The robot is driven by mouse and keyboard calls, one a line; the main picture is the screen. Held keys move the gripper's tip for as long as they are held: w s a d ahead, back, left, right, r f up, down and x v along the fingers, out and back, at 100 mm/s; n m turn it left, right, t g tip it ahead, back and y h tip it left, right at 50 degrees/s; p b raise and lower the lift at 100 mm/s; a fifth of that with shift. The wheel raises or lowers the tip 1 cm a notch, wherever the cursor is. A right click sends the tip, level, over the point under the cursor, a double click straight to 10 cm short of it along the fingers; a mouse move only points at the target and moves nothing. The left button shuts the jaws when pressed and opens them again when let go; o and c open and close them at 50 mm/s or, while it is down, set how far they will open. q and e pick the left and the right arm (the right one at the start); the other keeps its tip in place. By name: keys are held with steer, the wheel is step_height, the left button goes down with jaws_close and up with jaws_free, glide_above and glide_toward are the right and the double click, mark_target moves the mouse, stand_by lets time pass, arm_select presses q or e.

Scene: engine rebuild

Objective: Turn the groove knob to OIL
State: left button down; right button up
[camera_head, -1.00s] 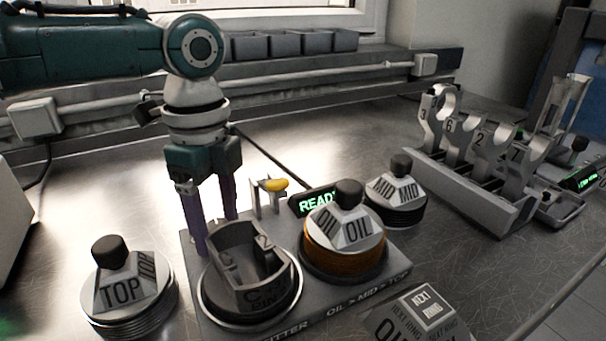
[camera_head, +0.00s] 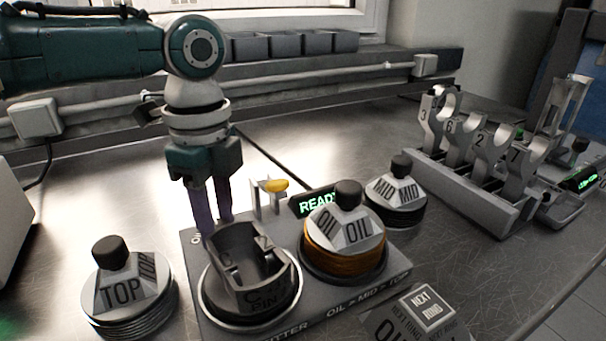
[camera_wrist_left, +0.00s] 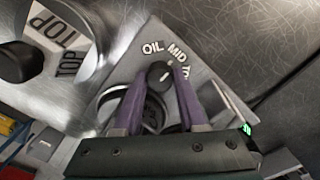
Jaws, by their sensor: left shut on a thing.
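My left gripper (camera_head: 213,225) points down behind the piston (camera_head: 250,278) on the ring fitter base (camera_head: 390,283). In the left wrist view its purple fingers (camera_wrist_left: 160,90) are shut on the small black groove knob (camera_wrist_left: 159,73), which has a short white pointer line. The printed labels OIL (camera_wrist_left: 152,47), MID (camera_wrist_left: 177,52) and TOP (camera_wrist_left: 185,70) curve around the knob. Which label the pointer faces is hard to tell. In the head view the piston and fingers hide the knob. My right gripper is not in view.
The TOP ring stack (camera_head: 122,290) stands left of the base, the OIL stack (camera_head: 345,240) on its right part, the MID stack (camera_head: 397,195) behind that. A READY display (camera_head: 315,203) is lit green. Numbered connecting rods (camera_head: 480,150) stand in a rack at right.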

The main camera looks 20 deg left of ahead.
arm_select(q)
steer(key=shift+r+n+p, duration=0.25)
steer(key=shift+n+p, duration=0.65)
steer(key=shift+p, duration=0.15)
steer(key=n+p, duration=0.2)
steer(key=shift+n, duration=0.3)
steer(key=n+p, duration=0.2)
steer(key=n, duration=0.1)
steer(key=shift+f, duration=0.1)
steer(key=shift+f+n+p, duration=0.1)
steer(key=shift+n+p, duration=0.45)
steer(key=shift+n, duration=1.15)
steer(key=shift+c, duration=2.4)
jaws_free()
